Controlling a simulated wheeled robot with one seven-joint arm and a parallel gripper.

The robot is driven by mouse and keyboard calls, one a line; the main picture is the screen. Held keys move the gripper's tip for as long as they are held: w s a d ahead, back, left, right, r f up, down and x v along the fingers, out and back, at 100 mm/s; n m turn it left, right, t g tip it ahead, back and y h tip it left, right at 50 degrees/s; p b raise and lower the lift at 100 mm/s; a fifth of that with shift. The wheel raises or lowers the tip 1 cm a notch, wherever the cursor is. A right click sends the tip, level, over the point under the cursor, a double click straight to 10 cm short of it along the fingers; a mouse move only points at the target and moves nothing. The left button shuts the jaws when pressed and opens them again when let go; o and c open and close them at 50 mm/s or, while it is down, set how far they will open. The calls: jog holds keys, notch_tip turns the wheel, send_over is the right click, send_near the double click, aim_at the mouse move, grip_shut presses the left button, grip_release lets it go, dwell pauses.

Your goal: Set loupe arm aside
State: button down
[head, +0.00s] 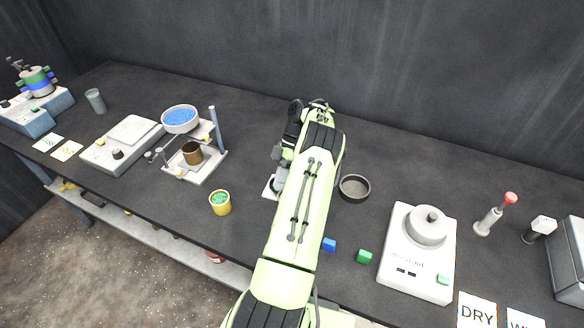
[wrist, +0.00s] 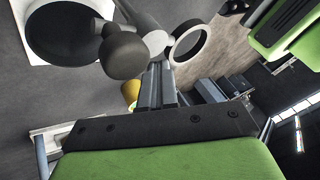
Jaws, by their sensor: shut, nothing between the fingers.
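In the wrist view the loupe arm shows as a pale ring-shaped lens frame (wrist: 188,42) on a short grey link. A dark rounded knob (wrist: 122,53) sits left of the ring. A dark round cup or disc (wrist: 70,32) sits on a white base at upper left. My gripper (wrist: 156,80) is shut and empty, its fingertips just below the link between knob and ring; I cannot tell whether they touch. In the head view my own arm covers most of this, and only the edge of a white base (head: 268,190) shows.
A yellow cup with green contents (head: 220,203) stands left of my arm, and a dark round pan (head: 354,188) right of it. Blue (head: 329,244) and green (head: 364,257) cubes lie near the front edge. A white device (head: 418,255) stands at right. The back middle bench is clear.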

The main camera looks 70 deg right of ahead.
jog(key=shift+r, duration=0.1)
jog(key=p+v, duration=0.2)
jog(key=v, duration=0.5)
jog(key=shift+d, duration=0.15)
jog(key=shift+r, duration=0.1)
dwell(0.4)
